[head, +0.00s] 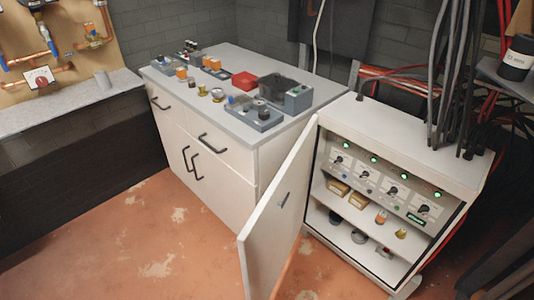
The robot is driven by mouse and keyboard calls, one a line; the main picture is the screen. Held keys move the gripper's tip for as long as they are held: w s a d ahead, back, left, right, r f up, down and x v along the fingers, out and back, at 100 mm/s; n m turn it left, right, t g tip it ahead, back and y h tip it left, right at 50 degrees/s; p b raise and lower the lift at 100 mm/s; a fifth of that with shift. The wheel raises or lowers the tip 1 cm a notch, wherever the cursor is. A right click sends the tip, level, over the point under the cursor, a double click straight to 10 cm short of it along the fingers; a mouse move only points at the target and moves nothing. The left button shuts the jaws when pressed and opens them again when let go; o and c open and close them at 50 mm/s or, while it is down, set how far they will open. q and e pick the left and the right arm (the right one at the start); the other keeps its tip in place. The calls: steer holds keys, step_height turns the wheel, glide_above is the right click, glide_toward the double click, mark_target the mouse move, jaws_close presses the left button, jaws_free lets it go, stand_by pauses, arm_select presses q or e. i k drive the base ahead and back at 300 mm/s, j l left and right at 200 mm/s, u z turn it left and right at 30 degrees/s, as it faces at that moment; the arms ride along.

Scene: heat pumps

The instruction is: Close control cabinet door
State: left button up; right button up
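The control cabinet (446,170) is a white box at the right of the head view, with thick grey cables entering its top. Its white door (277,215) stands wide open, swung out from the cabinet's left side toward me. A small dark handle (284,199) sits on the door's visible face. Inside show a panel with several dark knobs and green lights, and shelves with small parts. Neither of my grippers is in view.
A white drawer cabinet (215,152) with black handles stands just left of the open door, with tools and parts on its grey top. A grey ledge (70,112) and pipe board are at the far left. The reddish floor (150,245) in front is clear.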

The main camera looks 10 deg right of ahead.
mark_target(265, 243)
steer(key=i+j+z, duration=0.1)
steer(key=z, duration=0.85)
steer(key=j+z, duration=0.4)
steer(key=j, duration=0.5)
steer(key=j+z, duration=0.35)
steer(key=j, duration=0.55)
